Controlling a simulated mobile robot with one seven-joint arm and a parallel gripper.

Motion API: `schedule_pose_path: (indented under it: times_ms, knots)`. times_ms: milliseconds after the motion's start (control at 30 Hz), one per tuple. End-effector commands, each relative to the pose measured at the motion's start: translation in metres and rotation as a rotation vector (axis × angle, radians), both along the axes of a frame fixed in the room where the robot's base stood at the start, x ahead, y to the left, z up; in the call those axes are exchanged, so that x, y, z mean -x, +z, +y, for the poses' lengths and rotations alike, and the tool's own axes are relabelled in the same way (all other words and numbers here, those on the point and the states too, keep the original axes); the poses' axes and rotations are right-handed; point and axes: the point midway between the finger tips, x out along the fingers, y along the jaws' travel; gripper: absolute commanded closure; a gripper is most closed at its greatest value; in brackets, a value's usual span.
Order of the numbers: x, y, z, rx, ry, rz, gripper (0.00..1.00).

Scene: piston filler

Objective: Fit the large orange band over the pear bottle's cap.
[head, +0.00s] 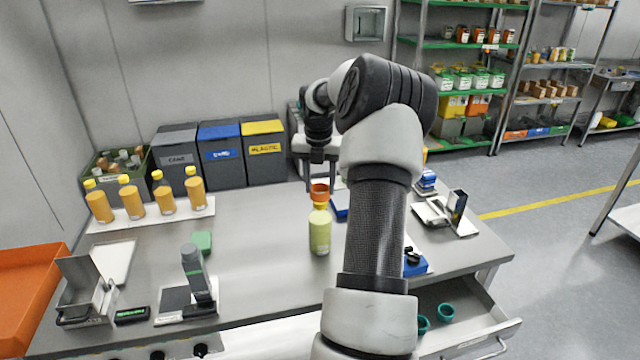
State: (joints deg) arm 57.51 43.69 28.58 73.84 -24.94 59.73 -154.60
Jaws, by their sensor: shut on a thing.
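The pear bottle (320,232), yellow-green, stands upright on the grey table near its middle. The large orange band (319,188) shows at the top of the bottle, in line with the cap. From this view I cannot tell whether it sits around the cap or just above it. My gripper (318,178) points straight down over the bottle and is shut on the band. The fingertips are small and hard to make out. My arm comes from the front right and hides part of the table beside the bottle.
Several orange bottles with yellow caps stand on a white board (150,215) at the left, before grey bins (221,160). A dark grey upright device (195,272) stands at the front left. An open drawer (470,315) at the right holds teal rings (446,312).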

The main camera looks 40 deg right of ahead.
Motion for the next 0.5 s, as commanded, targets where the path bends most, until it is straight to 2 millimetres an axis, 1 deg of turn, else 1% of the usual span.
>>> schedule_pose_path:
  times_ms: [500]
  knots:
    - [0.0,-0.011,0.0,0.0,0.0,0.0,0.8]
